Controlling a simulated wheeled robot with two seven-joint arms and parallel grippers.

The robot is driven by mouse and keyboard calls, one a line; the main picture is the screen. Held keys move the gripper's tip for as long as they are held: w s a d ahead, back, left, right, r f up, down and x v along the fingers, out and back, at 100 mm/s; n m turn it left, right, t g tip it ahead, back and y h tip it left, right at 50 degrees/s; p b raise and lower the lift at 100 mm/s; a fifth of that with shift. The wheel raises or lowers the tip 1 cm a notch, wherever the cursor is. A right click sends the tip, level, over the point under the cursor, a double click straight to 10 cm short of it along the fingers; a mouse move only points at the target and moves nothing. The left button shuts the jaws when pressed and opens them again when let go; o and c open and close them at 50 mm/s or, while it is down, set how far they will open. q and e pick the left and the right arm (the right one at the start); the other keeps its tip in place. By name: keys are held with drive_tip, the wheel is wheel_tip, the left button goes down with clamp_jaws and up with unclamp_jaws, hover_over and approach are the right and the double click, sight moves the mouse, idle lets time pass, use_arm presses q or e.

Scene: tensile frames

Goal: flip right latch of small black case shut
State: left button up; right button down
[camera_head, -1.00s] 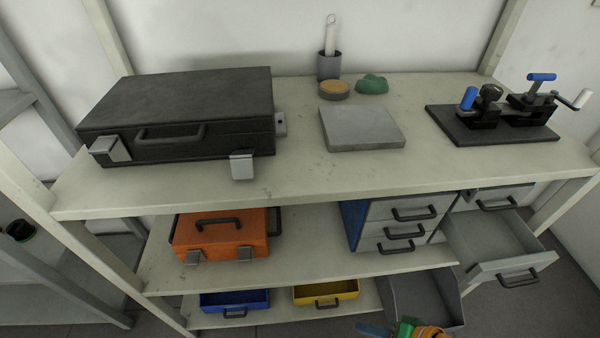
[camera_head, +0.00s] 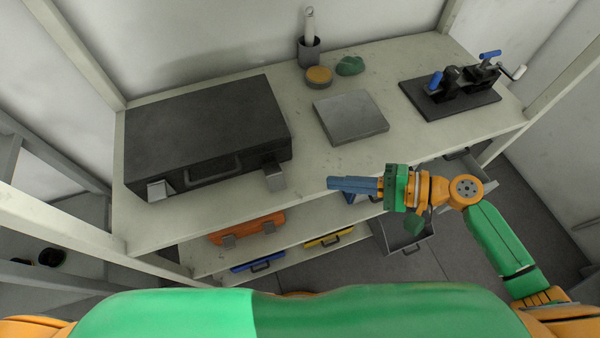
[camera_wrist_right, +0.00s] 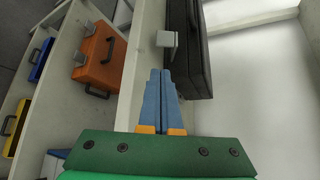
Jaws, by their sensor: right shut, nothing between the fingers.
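The black case (camera_head: 205,135) lies closed on the top shelf board at the left, its handle facing the front. Its right latch (camera_head: 274,176), a light grey plate, sticks out from the front face near the right corner. The left latch (camera_head: 160,190) also juts out. My right gripper (camera_head: 332,184) is shut and empty, right of the right latch and apart from it, pointing left. In the right wrist view the blue fingers (camera_wrist_right: 161,75) lie together, with the latch (camera_wrist_right: 167,40) just beyond the tips and the case (camera_wrist_right: 188,50) behind it. My left gripper is out of view.
A grey plate (camera_head: 350,117), a round tan-topped tin (camera_head: 318,77), a green lump (camera_head: 350,66) and a cup (camera_head: 309,50) stand right of the case. A black clamp fixture (camera_head: 450,98) is farther right. An orange case (camera_head: 247,227) sits on the shelf below.

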sight(294, 184)
drive_tip(key=p+x, duration=0.1)
drive_tip(key=x, duration=0.8)
drive_tip(key=shift+a+r+p, duration=0.15)
drive_tip(key=shift+p, duration=0.25)
drive_tip(key=shift+w+a+f, duration=0.2)
drive_tip(key=shift+a+f, duration=0.05)
drive_tip(key=shift+a, duration=0.3)
drive_tip(key=shift+d, duration=0.1)
